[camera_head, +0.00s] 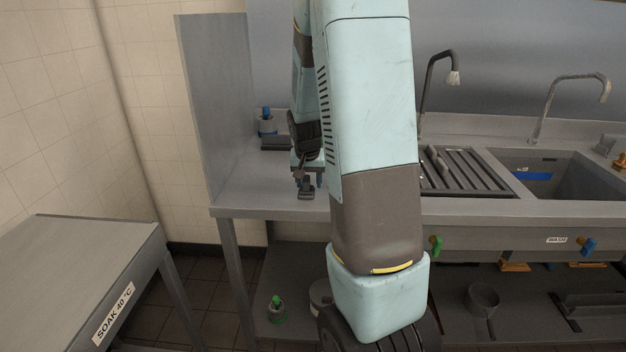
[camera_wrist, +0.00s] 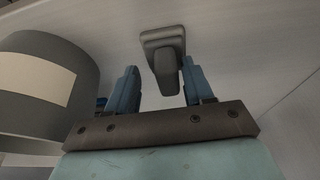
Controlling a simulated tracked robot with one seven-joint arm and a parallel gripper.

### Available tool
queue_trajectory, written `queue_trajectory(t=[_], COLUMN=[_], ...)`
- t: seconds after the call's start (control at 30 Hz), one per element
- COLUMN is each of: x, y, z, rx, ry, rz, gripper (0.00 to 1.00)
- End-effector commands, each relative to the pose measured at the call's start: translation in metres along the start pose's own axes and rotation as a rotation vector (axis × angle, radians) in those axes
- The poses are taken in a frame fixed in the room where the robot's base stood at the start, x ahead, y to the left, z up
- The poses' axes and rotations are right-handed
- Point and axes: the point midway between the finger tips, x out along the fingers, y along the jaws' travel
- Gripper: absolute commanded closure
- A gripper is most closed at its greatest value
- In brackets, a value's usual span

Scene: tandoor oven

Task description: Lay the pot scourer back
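The grey object that appears to be the pot scourer (camera_wrist: 165,55), a flat block with a stubby grip, lies on the metal counter. In the head view it is a small dark shape (camera_head: 306,194) near the counter's front edge. My gripper (camera_wrist: 160,85) is open, its two blue fingers on either side of the grip. A gap shows at the left finger; the right finger is close to the grip, and I cannot tell whether it touches. In the head view my gripper (camera_head: 308,180) is low over the counter, partly hidden by my arm.
A grey cylinder with a beige label (camera_wrist: 40,80) stands close left of my gripper. In the head view, a grey pot with a blue top (camera_head: 267,125) stands behind, by a dark block (camera_head: 275,144). Right are a ribbed drainer (camera_head: 462,172) and sink (camera_head: 560,175). A side panel (camera_head: 215,100) bounds the left.

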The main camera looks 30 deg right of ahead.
Motion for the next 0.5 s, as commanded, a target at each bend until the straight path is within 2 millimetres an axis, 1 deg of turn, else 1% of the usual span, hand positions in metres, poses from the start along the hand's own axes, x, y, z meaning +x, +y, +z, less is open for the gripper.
queue_trajectory(t=[0.27, 0.37, 0.5], x=[-0.001, -0.007, -0.025], y=[0.000, 0.000, 0.000], z=[0.000, -0.001, -0.001], rx=[0.000, 0.000, 0.001], ry=[-0.001, 0.001, 0.003], rz=[0.000, -0.001, -0.002], gripper=[0.47, 0.47, 0.47])
